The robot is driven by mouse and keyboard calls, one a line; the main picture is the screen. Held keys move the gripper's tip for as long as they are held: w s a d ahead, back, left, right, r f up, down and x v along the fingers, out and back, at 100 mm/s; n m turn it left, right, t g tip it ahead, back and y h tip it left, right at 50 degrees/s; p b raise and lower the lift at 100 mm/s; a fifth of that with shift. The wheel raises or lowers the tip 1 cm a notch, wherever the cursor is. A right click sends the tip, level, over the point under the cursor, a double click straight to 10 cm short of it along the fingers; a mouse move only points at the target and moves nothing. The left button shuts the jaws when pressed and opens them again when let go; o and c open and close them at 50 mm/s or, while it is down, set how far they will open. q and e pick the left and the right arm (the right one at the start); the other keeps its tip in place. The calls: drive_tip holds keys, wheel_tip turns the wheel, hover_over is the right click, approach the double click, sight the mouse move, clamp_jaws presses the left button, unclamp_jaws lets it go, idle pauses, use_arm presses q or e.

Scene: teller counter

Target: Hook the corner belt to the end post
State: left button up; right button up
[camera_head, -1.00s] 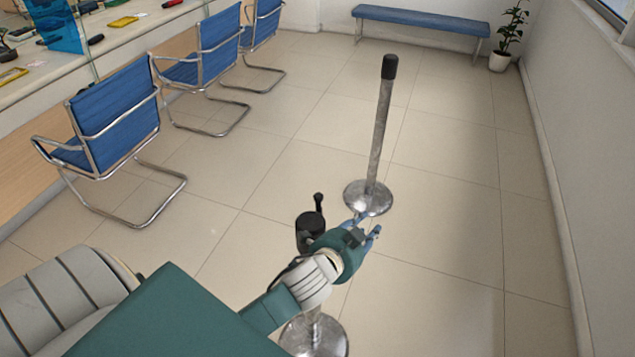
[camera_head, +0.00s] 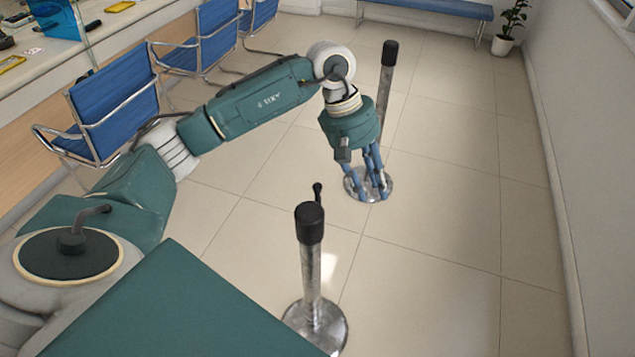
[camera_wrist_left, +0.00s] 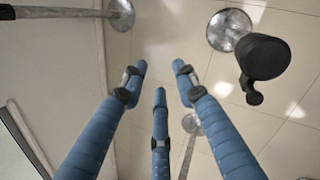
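A near metal post (camera_head: 310,270) with a black head stands upright on a round base. A small black hook-like piece (camera_head: 317,188) sticks out beside its head; the head also shows in the left wrist view (camera_wrist_left: 264,56). A farther post (camera_head: 388,75) with a black cap stands behind my left gripper (camera_head: 370,192), which hides part of it. My left gripper points down beyond the near post, to its right. In the left wrist view its blue fingers (camera_wrist_left: 160,75) are spread and empty. No stretched belt shows. My right gripper is out of view.
Blue chairs (camera_head: 115,105) stand along the counter (camera_head: 50,90) at the left. A blue bench (camera_head: 430,8) and a potted plant (camera_head: 503,43) are at the back. A wall (camera_head: 580,150) bounds the right. The tiled floor right of the posts is clear.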

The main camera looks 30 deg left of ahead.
sight(317, 185)
use_arm(q)
drive_tip(key=s+a+r+y, duration=0.1)
drive_tip(key=a+y, duration=0.1)
drive_tip(key=a, duration=0.5)
drive_tip(key=a+r+y, duration=0.2)
drive_tip(key=a+y, duration=0.1)
drive_tip(key=a, duration=0.3)
drive_tip(key=shift+m+g, duration=0.3)
drive_tip(key=shift+m, duration=0.1)
wheel_tip(317, 185, down, 10)
drive_tip(key=p, duration=0.4)
drive_tip(key=shift+r, duration=0.1)
drive_tip(key=shift+f, duration=0.55)
clamp_jaws()
